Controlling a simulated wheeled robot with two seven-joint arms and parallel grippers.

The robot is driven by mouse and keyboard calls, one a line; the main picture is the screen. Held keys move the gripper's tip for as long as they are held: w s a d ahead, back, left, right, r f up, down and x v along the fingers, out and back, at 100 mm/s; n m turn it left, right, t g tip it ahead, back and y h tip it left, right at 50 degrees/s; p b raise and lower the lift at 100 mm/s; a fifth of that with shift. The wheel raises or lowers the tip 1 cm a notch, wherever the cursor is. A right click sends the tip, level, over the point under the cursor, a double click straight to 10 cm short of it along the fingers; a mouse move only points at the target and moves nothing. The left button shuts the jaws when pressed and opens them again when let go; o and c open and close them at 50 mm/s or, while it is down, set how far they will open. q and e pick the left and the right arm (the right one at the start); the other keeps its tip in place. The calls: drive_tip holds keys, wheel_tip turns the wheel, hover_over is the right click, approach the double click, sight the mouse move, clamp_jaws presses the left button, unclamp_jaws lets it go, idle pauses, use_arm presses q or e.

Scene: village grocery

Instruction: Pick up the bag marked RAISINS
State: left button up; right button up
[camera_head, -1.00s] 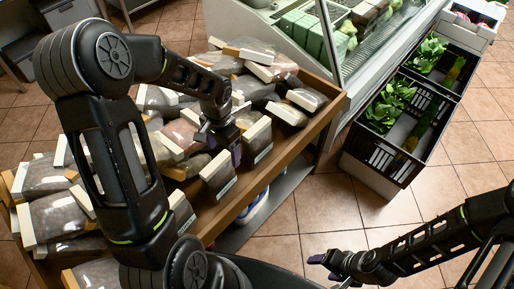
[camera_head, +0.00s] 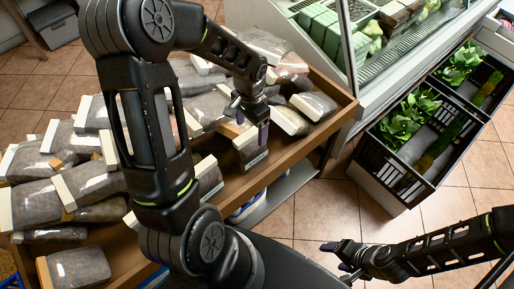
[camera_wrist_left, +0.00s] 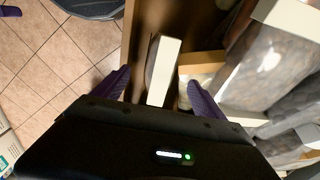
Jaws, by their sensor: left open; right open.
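Several clear bags with white header strips lie in a wooden display bin (camera_head: 300,150); no RAISINS lettering is readable on any of them. My left gripper (camera_head: 248,118) is open above a bag (camera_head: 252,158) standing at the bin's front edge. In the left wrist view, a white-topped bag (camera_wrist_left: 163,72) stands between the open purple fingers of this gripper (camera_wrist_left: 160,92), with gaps to both fingers. My left arm hides part of the bin. My right gripper (camera_head: 338,255) is open and empty, over the floor at the lower right.
A glass-fronted counter (camera_head: 352,75) stands behind the bin's right end. Black crates (camera_head: 385,165) with leafy greens stand at the right. The tiled floor (camera_head: 310,215) between bin and crates is clear. More bags (camera_head: 95,185) are piled at the left.

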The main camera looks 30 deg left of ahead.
sight(250, 142)
use_arm(q)
drive_tip(key=shift+s, duration=0.15)
drive_tip(key=shift+f, duration=1.3)
drive_tip(key=shift+a+f+p, duration=0.2)
drive_tip(key=shift+f+p, duration=0.4)
drive_tip(key=shift+f, duration=2.05)
drive_tip(key=shift+c, duration=0.5)
clamp_jaws()
drive_tip(key=shift+r, duration=0.1)
